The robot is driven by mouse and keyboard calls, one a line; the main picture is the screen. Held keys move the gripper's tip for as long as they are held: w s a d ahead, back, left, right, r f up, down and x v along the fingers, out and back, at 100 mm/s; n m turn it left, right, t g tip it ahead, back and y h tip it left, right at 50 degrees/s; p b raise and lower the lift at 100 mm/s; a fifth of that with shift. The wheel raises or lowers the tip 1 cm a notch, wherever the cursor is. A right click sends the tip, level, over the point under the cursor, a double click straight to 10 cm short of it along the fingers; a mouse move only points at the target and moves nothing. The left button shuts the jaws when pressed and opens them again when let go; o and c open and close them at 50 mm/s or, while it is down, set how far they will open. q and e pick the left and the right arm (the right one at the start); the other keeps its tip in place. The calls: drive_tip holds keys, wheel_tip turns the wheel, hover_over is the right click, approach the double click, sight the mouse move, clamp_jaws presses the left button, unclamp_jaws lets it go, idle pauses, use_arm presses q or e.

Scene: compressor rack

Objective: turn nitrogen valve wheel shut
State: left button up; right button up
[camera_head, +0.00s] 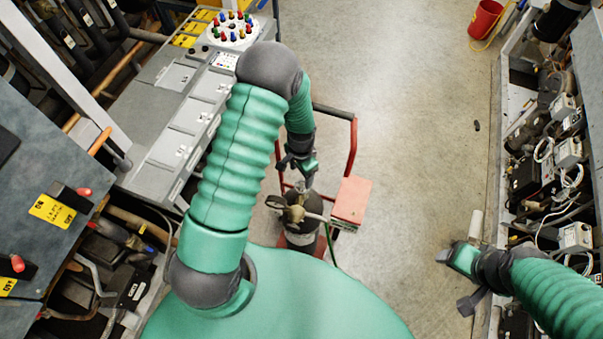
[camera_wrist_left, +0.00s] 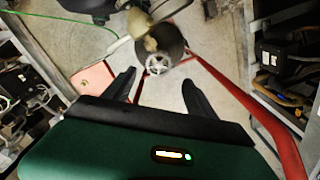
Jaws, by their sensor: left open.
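The nitrogen cylinder (camera_head: 302,236) stands upright on a red cart, with a brass regulator (camera_head: 297,211) at its top. Its small, pale, spoked valve wheel (camera_wrist_left: 157,65) shows in the left wrist view, just ahead of the fingertips and between their lines. My left gripper (camera_head: 300,172) is above the cylinder top, with its fingers apart on either side and nothing between them. It also shows in the left wrist view (camera_wrist_left: 159,77). Contact with the wheel is not visible. My right gripper (camera_head: 456,280) is spread open and empty, low at the right near the rack.
The red cart frame (camera_head: 353,150) rises close beside my left gripper, with a red box (camera_head: 351,201) on its right. A grey console (camera_head: 180,120) stands left. Compressor racks line both sides. The concrete floor (camera_head: 415,120) between is mostly clear. A red bucket (camera_head: 486,19) stands far back.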

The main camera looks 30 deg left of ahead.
sight(302, 186)
use_arm(q)
wheel_tip(302, 186, down, 8)
drive_tip(key=m+b, duration=0.2)
drive_tip(key=b, duration=0.5)
drive_tip(key=shift+d+r+m, duration=0.1)
drive_tip(key=shift+m, duration=0.2)
drive_tip(key=n+p, duration=0.1)
drive_tip(key=n, duration=0.3)
drive_tip(key=shift+r, duration=0.15)
drive_tip(key=n, duration=0.3)
drive_tip(key=n+p, duration=0.1)
drive_tip(key=n, duration=0.7)
drive_tip(key=shift+n, duration=0.4)
